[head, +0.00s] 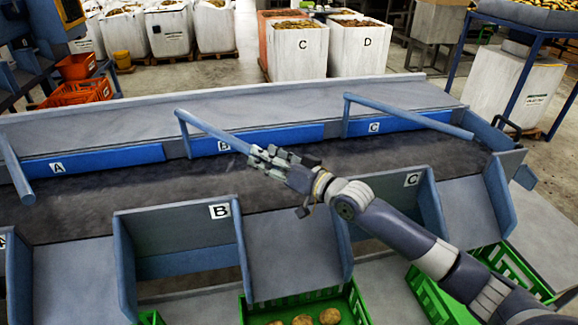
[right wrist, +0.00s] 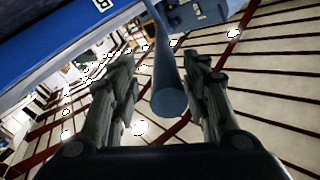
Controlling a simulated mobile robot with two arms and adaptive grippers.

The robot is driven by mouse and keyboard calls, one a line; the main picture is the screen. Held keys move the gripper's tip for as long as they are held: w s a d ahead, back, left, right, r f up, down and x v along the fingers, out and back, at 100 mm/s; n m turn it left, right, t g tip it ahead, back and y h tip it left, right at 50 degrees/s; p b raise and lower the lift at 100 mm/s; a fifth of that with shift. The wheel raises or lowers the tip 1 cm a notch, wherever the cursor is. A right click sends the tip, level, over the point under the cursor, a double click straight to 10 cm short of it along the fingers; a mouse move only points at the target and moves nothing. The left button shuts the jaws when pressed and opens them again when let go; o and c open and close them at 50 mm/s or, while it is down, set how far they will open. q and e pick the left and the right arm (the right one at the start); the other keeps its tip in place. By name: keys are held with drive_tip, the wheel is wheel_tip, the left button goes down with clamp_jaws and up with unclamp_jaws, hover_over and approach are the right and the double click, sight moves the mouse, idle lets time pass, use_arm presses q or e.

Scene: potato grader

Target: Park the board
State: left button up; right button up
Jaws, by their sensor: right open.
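Three blue boards, A (head: 95,160), B (head: 275,137) and C (head: 375,124), lie along the back edge of the dark belt (head: 130,190) in the head view. A blue round bar (head: 208,130) rises from a post by board B and reaches out over the belt. My right gripper (head: 262,155) is at the free end of this bar. In the right wrist view, the bar (right wrist: 168,85) is between the open fingers (right wrist: 160,65), with gaps on both sides. A blue board (right wrist: 50,35) with a partly cut-off label shows at upper left. My left gripper is not in view.
Similar bars stand by boards A (head: 17,172) and C (head: 415,117). Grey chutes (head: 288,255) with blue side walls line the front of the belt, above green crates (head: 250,310) with potatoes. White sacks (head: 300,58) stand behind. The belt looks empty.

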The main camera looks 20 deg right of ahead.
drive_tip(key=v, duration=1)
drive_tip(key=shift+s+d, duration=0.2)
drive_tip(key=shift+d, duration=0.1)
